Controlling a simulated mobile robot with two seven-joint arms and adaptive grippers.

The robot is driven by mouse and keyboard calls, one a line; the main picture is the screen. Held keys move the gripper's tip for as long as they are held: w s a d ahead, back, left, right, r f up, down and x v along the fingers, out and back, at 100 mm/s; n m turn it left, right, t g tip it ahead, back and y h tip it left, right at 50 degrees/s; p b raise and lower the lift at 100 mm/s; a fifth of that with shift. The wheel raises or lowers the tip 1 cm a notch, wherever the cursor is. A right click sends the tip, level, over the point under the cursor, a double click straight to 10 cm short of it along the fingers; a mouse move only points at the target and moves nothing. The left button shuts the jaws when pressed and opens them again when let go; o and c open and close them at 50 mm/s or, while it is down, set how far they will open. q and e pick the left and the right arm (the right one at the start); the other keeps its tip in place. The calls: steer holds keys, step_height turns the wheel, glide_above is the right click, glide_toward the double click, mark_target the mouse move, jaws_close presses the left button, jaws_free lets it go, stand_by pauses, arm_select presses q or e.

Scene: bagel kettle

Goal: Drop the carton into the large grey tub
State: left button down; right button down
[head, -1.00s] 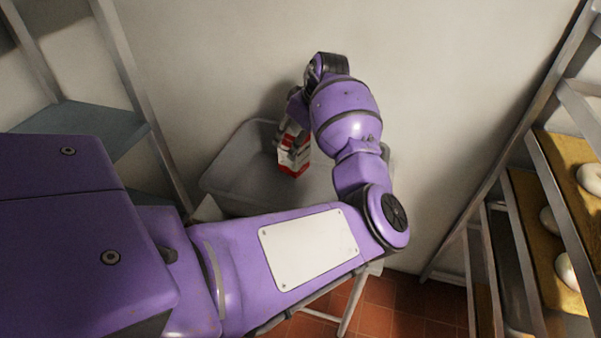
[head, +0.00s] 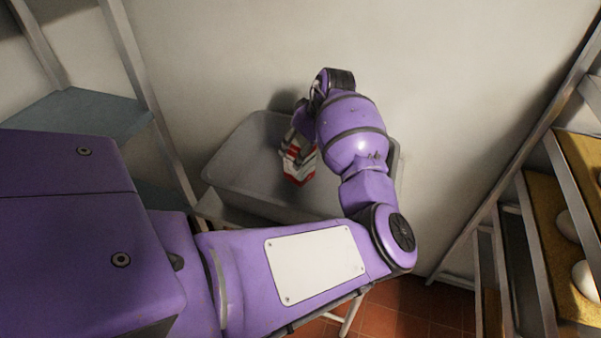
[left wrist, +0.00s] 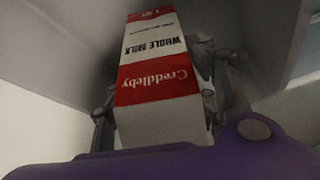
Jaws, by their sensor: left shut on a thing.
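The carton (head: 297,167) is a red and white whole milk carton. In the head view it hangs tilted over the large grey tub (head: 235,165), with the tub's inside around it. My left gripper (head: 305,143) is shut on the carton; its fingers are partly hidden by the wrist. In the left wrist view the carton (left wrist: 158,75) lies between the two fingers (left wrist: 160,105), its printing upside down. I cannot tell whether its lower end touches the tub's floor. My right gripper is not in view.
A metal rack (head: 170,140) with blue-grey shelves stands left of the tub. Another rack (head: 545,230) on the right holds boards with white round dough pieces (head: 585,280). A bare wall (head: 450,90) stands behind the tub. Red tiles (head: 420,305) cover the floor.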

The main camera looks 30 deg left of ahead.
arm_select(q)
steer(key=c, duration=1)
jaws_free()
steer(key=shift+r, duration=0.2)
steer(key=shift+o, duration=1.8)
steer(key=shift+s+f, duration=0.1)
steer(key=shift+f, duration=0.1)
steer(key=v, duration=1.2)
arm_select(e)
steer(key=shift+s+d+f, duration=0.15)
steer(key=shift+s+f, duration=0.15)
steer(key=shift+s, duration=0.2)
arm_select(q)
steer(key=shift+r, duration=0.1)
